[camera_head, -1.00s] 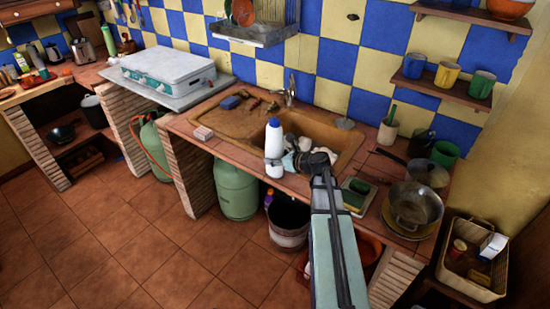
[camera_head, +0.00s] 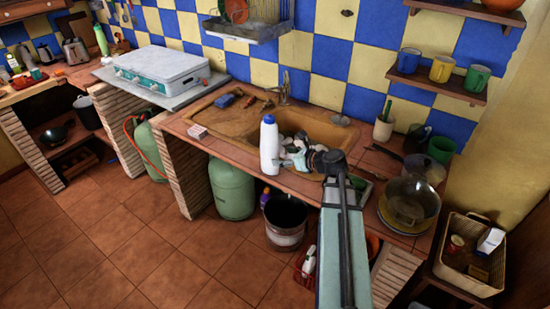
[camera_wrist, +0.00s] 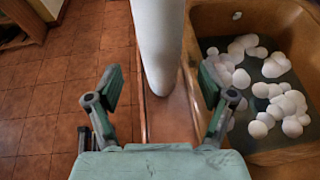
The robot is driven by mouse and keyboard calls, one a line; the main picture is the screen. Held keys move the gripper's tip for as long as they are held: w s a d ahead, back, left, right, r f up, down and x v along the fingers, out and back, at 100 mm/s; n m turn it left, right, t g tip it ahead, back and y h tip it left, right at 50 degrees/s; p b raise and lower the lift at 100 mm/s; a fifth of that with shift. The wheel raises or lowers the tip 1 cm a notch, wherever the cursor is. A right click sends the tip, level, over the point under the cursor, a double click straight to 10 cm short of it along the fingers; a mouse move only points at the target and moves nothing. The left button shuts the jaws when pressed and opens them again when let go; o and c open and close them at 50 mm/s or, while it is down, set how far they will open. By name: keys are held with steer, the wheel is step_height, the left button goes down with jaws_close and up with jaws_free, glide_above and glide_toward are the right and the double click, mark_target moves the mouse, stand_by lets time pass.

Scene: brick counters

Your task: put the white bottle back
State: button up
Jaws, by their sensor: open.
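The white bottle (camera_head: 269,149) has a blue cap and stands upright at the counter's front edge, left of the sink's front. In the wrist view the bottle (camera_wrist: 158,35) rises ahead of my gripper, in line with the space between the fingers. My gripper (camera_wrist: 160,80) is open, one finger to each side of the bottle's lower end; I see no finger pressing on it. In the head view my gripper (camera_head: 297,157) is just right of the bottle, and my arm hides part of the sink front.
The sink basin (camera_head: 333,133) holds white foam. A bucket (camera_head: 285,237) and a green gas cylinder (camera_head: 232,191) stand below the counter. A glass-lidded pan (camera_head: 410,203) is at right. A sponge box (camera_head: 198,132) lies to the left. Bare counter is narrow here.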

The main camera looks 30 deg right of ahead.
steer(key=v, duration=0.5)
steer(key=s+a+f+n+g, duration=0.45)
steer(key=a+f, duration=0.25)
steer(key=f, duration=0.3)
steer(key=s+a+f+n+g, duration=0.3)
steer(key=s+a+f+n, duration=0.15)
steer(key=a+f, duration=0.4)
steer(key=s+a+f+n+g, duration=0.35)
steer(key=a+f+n, duration=0.2)
steer(key=f, duration=0.65)
steer(key=s+a+f+n+g+h, duration=0.1)
steer(key=s+f+n, duration=0.3)
steer(key=s, duration=0.5)
steer(key=s+a+f+n+g+h, duration=0.2)
steer(key=s+f+n+g, duration=0.2)
steer(key=s+n, duration=0.3)
steer(key=s+a+f+n+g+h, duration=0.1)
steer(key=s+f+n, duration=0.5)
steer(key=s, duration=0.6)
steer(key=shift+s+a+g+h+b, duration=0.3)
steer(key=shift+g+h, duration=0.2)
steer(key=shift+g, duration=0.7)
step_height(320, 180, down, 15)
steer(key=b, duration=1.5)
